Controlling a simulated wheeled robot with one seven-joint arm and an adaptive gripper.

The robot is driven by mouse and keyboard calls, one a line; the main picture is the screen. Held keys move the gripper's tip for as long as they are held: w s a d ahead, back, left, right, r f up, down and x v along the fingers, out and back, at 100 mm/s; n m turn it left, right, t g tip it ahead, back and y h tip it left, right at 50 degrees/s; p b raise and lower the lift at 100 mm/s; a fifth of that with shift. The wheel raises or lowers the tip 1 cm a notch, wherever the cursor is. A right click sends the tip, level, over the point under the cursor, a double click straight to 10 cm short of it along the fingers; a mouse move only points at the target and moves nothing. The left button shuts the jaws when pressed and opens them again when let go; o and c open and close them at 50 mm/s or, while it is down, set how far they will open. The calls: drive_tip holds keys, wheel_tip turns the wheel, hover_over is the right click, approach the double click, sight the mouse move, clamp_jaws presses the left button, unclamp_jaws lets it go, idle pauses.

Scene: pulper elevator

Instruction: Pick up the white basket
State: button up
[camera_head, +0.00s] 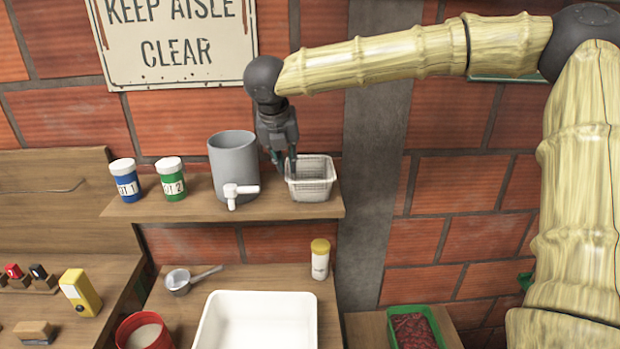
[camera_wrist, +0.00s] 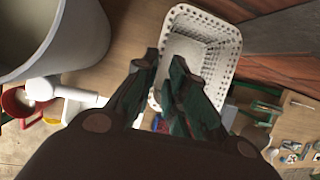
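The white basket (camera_head: 312,181) is a small perforated rectangular basket. It stands at the right end of the wooden wall shelf (camera_head: 262,206). In the wrist view the basket (camera_wrist: 226,42) lies ahead of the fingers, with its near wall close to the fingertips. My gripper (camera_head: 283,166) hangs just above the basket's left side. In the wrist view my gripper (camera_wrist: 163,62) has its two fingers apart with a gap between them, and nothing is held. One fingertip overlaps the basket's opening in the picture; whether it touches the rim I cannot tell.
A grey pot with a white tap (camera_head: 232,168) stands close to the left of my gripper. Blue (camera_head: 125,180) and green (camera_head: 171,179) labelled jars stand further left on the shelf. Below are a white tub (camera_head: 258,320), a yellow-capped bottle (camera_head: 320,259) and a metal scoop (camera_head: 180,280).

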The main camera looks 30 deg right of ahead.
sight(289, 172)
drive_tip(key=w+f, duration=0.2)
drive_tip(key=shift+d+f, duration=0.2)
drive_tip(key=shift+f, duration=0.1)
drive_tip(key=shift+s+d+f+p, duration=0.2)
drive_tip(key=shift+s+d+p, duration=0.1)
drive_tip(key=shift+p, duration=0.3)
drive_tip(key=shift+s+d+f+p, duration=0.1)
drive_tip(key=shift+f+p, duration=0.25)
drive_tip(key=shift+p, duration=0.05)
drive_tip(key=p+x, duration=0.1)
drive_tip(key=x, duration=0.2)
drive_tip(key=shift+f, duration=0.35)
drive_tip(key=shift+f, duration=0.1)
clamp_jaws()
